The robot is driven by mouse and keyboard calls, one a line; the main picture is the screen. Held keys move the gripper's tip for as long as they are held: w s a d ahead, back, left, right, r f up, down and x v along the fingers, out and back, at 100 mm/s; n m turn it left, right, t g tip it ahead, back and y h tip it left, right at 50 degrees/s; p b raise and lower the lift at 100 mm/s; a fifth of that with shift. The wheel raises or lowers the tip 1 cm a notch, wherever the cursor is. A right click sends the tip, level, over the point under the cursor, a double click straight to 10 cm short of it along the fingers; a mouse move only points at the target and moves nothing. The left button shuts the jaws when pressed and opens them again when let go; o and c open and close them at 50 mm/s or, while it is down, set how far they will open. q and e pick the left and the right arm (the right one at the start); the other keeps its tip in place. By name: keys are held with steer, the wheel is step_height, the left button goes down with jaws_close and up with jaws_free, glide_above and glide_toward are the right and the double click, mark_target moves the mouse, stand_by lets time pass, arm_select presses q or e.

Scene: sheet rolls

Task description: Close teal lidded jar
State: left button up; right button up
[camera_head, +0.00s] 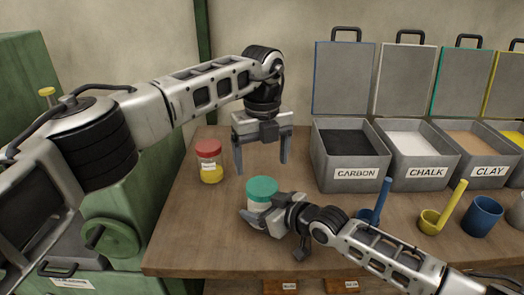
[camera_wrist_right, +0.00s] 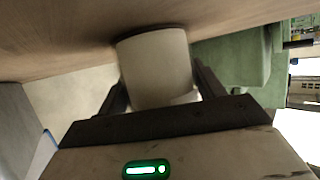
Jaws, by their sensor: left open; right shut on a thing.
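The jar with the teal lid (camera_head: 262,188) stands on the wooden table near its front edge. The lid sits on top of the pale jar body; I cannot tell whether it is tight. My right gripper (camera_head: 258,218) is low at the jar and shut on its body. In the right wrist view the pale jar body (camera_wrist_right: 157,70) is between the fingers, and the lid is not clearly visible. My left gripper (camera_head: 261,162) is open and empty, pointing down just above and behind the teal lid.
A red-lidded jar with yellow contents (camera_head: 209,162) stands to the left. Open bins labelled carbon (camera_head: 355,173), chalk (camera_head: 424,172) and clay (camera_head: 487,172) line the back right. A blue scoop (camera_head: 379,200), a yellow scoop (camera_head: 440,215) and a blue cup (camera_head: 483,216) stand at the right.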

mark_target(262, 185)
arm_select(q)
step_height(262, 185, down, 7)
steer(key=shift+r, duration=0.2)
steer(key=c, duration=1)
steer(key=m, duration=0.3)
steer(key=shift+m, duration=0.3)
steer(key=o, duration=1.1)
